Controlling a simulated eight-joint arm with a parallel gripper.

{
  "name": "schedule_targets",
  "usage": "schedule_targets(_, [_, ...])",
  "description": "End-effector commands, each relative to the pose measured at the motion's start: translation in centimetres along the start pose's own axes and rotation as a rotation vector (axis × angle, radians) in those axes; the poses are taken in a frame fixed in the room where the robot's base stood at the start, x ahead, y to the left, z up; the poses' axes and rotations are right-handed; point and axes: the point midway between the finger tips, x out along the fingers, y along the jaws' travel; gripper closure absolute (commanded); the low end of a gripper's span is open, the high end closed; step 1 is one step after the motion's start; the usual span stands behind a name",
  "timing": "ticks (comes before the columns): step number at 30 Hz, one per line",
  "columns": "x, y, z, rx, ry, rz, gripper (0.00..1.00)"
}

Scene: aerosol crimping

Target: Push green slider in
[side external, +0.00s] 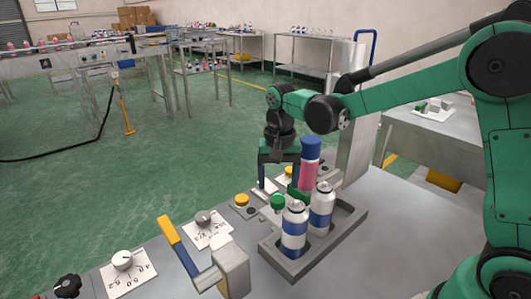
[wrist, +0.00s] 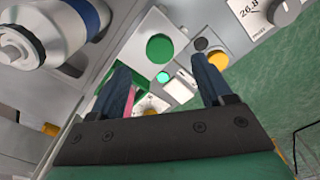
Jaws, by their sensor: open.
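A round green knob (side external: 278,202), which I take to be the green slider, stands at the front edge of the metal station beside the cans. In the wrist view a round green face (wrist: 160,47) shows just beyond the fingertips, roughly in line with the gap. My gripper (side external: 279,182) points down over the station, behind the knob in the side view. In the wrist view my gripper (wrist: 161,67) has its two dark fingers wide apart with nothing held between them. I cannot tell whether a finger touches the slider.
Two white-and-blue cans (side external: 294,230) (side external: 321,207) stand in a grey tray (side external: 352,222). A pink can with a blue cap (side external: 310,163) rises close beside my gripper. Yellow buttons (side external: 242,200), a yellow lever (side external: 178,245) and dials (side external: 122,260) line the panel to the left.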

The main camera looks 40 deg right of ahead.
Motion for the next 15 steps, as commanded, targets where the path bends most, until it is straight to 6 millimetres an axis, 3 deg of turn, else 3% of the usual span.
schedule_targets(9, [4.0, 0.0, 0.0, -0.001, 0.0, 0.0, 0.27])
schedule_targets(15, [4.5, 0.1, 0.0, -0.001, 0.0, 0.0, 0.27])
